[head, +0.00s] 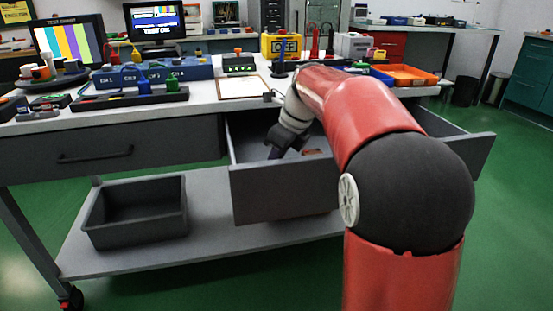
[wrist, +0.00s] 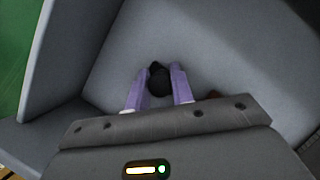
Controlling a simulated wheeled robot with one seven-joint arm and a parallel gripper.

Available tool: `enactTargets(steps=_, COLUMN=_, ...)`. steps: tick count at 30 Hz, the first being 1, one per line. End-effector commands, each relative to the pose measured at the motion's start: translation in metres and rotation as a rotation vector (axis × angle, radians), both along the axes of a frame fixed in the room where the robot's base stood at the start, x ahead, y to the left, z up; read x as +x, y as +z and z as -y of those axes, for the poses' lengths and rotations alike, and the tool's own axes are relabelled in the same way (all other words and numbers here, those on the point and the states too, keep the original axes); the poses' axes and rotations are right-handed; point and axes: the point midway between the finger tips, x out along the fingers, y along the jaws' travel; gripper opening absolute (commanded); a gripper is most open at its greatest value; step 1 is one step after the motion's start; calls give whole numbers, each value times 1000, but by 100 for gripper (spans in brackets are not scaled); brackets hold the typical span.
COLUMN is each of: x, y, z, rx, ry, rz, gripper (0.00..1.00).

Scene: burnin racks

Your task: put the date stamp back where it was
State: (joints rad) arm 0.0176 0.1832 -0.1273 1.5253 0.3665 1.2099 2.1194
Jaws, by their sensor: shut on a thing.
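My gripper (head: 276,150) reaches down into an open drawer (head: 285,193) under the bench. In the wrist view my gripper (wrist: 158,92) has its two pale purple fingers shut on a small dark object with a rounded black top (wrist: 159,72). It looks like the date stamp, but its print face and lower part are hidden. The grey drawer floor (wrist: 215,50) lies beneath it; I cannot tell whether the object touches the floor.
The bench top above the drawer holds a clipboard (head: 242,87), a blue unit (head: 160,74), a yellow box (head: 281,46) and an orange tray (head: 408,75). A grey bin (head: 135,215) stands on the lower shelf. The drawer walls stand close around my gripper.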

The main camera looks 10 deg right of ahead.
Motion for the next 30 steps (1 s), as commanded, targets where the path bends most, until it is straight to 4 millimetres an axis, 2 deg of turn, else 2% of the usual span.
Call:
enactTargets(steps=9, x=0, y=-2, z=0, rx=1, ry=0, rz=1, gripper=9)
enactTargets(steps=10, x=0, y=-2, z=0, rx=0, ry=0, rz=1, gripper=27)
enactTargets(steps=14, x=0, y=-1, z=0, rx=0, ry=0, rz=1, gripper=44)
enactTargets(steps=23, x=0, y=0, z=0, rx=0, ry=0, rz=1, gripper=45)
enactTargets(steps=26, x=-1, y=8, z=2, rx=0, ry=-1, rz=4, gripper=45)
enactTargets(steps=30, x=-7, y=30, z=8, rx=0, ry=-2, rz=6, gripper=45)
